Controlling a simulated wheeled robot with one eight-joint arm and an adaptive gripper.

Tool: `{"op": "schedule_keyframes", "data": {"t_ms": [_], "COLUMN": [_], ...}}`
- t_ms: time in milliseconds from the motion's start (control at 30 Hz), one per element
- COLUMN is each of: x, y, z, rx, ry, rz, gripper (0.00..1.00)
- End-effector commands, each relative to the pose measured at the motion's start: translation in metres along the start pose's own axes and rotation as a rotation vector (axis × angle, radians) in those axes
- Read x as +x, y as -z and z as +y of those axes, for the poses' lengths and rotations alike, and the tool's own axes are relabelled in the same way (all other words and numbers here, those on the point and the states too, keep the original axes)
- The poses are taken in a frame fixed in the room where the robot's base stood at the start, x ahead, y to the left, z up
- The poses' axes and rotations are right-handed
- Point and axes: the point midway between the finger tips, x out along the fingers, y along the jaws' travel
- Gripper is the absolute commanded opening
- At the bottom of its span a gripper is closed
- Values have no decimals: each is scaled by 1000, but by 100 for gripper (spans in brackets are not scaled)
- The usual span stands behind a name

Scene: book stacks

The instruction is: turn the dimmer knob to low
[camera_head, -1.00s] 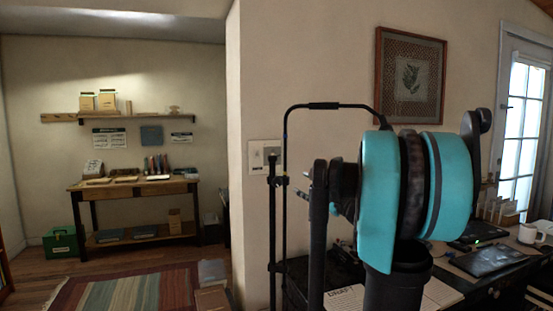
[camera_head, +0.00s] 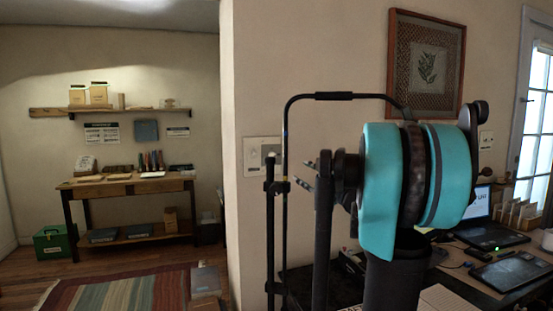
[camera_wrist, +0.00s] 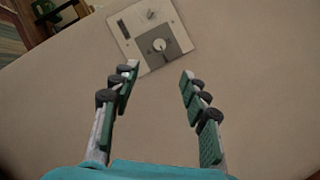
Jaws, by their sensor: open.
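The dimmer plate (camera_head: 251,152) is a pale square on the wall near its left corner, partly hidden behind my arm's dark rod in the head view. In the wrist view the plate (camera_wrist: 126,33) is at the top, tilted, with a round white dimmer knob (camera_wrist: 159,44) on a grey panel. A smaller pale fitting (camera_wrist: 149,14) sits beside the knob. My gripper (camera_wrist: 158,71) is open and empty, its two green-padded fingers apart and pointing toward the plate, the knob ahead between their tips. In the head view its fingertips (camera_head: 305,176) show small, right of the plate.
A desk with a laptop (camera_head: 478,206) and a dark tablet (camera_head: 510,271) stands to the right. A framed picture (camera_head: 426,64) hangs above. At left are a wooden workbench (camera_head: 130,188), a wall shelf (camera_head: 128,110) and a striped rug (camera_head: 128,294). Bare wall surrounds the plate.

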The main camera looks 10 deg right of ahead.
Motion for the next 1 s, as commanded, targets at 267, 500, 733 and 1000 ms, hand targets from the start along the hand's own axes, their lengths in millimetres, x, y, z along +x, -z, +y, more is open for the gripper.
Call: {"op": "schedule_keyframes", "data": {"t_ms": [267,500,733,1000], "x": [56,103,139,154], "y": [-1,-1,-1,0], "z": [1,1,1,1], "rx": [2,1,1,0], "ry": [-2,-2,-1,-1], "rz": [-4,-2,-3,-1], "gripper": [45,45,45,45]}}
